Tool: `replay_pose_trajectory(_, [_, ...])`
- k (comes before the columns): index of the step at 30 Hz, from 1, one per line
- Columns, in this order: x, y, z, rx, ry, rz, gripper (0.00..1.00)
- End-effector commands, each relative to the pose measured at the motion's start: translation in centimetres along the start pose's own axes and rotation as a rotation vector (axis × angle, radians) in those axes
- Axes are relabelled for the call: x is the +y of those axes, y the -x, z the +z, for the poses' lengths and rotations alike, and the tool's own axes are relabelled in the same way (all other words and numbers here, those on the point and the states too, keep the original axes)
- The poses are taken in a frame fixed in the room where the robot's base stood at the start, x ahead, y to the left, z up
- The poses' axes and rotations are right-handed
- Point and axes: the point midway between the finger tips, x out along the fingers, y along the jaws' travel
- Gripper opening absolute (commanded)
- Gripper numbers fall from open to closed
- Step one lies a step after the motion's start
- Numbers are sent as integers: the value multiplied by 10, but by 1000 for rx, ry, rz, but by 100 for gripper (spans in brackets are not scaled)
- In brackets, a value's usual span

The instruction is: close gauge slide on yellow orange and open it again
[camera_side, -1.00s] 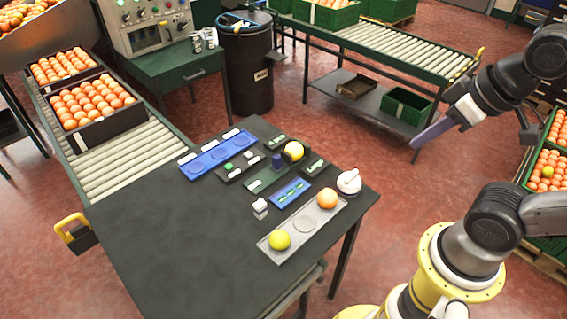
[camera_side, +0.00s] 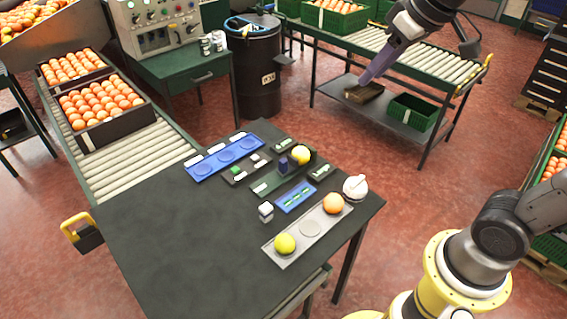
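A yellow orange (camera_side: 300,154) sits at the far right of the dark table, on the green gauge plate (camera_side: 262,188). The dark blue gauge slide (camera_side: 283,165) stands upright just left of the orange; I cannot tell whether they touch. My gripper (camera_side: 366,78) is in the air, up and right of the gauge, well apart from it. Its purple fingers point down and left and look like one narrow shape, with nothing visible held. I cannot tell whether they are open or shut.
A grey tray (camera_side: 311,228) at the table's front right holds a yellow-green fruit (camera_side: 285,243) and an orange (camera_side: 333,203). A white-topped item (camera_side: 355,187) stands at the right edge. A blue tray (camera_side: 207,167) lies behind. The table's left part (camera_side: 170,235) is clear.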

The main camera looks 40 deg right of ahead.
Motion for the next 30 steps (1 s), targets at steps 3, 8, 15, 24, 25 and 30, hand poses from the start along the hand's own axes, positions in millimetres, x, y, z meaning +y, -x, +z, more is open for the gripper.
replay_pose_trajectory(3, [-1,-28,-41,-52,0,0,40])
replay_pose_trajectory(8, [-3,-74,-83,-119,0,0,40])
replay_pose_trajectory(15, [-5,-168,-123,-237,2,0,40])
replay_pose_trajectory(24, [-7,-290,-114,-402,5,2,40])
replay_pose_trajectory(25, [-7,-298,-111,-416,5,2,40])
replay_pose_trajectory(30, [-8,-325,-93,-474,7,3,40])
